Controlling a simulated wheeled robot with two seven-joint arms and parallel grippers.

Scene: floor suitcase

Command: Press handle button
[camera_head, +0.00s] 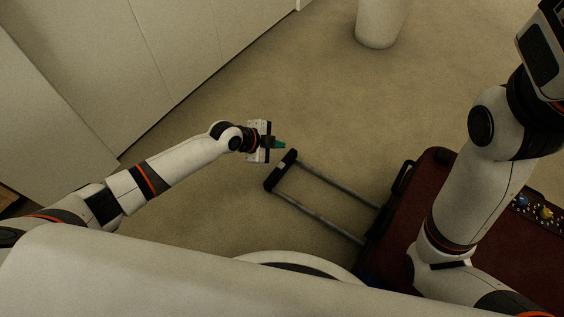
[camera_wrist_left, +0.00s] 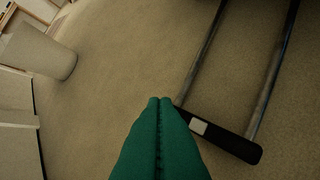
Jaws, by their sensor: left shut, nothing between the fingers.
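A dark red suitcase (camera_head: 412,215) lies on the floor at the right in the head view, with its two-rod handle pulled out to the left. The black handle grip (camera_head: 281,170) is at the far end of the rods; it also shows in the left wrist view (camera_wrist_left: 232,142). A light square button (camera_wrist_left: 198,126) sits on the grip there. My left gripper (camera_head: 284,144) is shut and empty, its green fingertips (camera_wrist_left: 160,102) together just left of the button in the wrist view. I cannot tell whether they touch the grip. My right gripper is out of view.
My right arm stands over part of the suitcase. A white cylinder (camera_head: 380,22) stands at the top, and pale cabinet fronts (camera_head: 110,70) line the left. The carpet (camera_head: 330,110) around the handle is clear.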

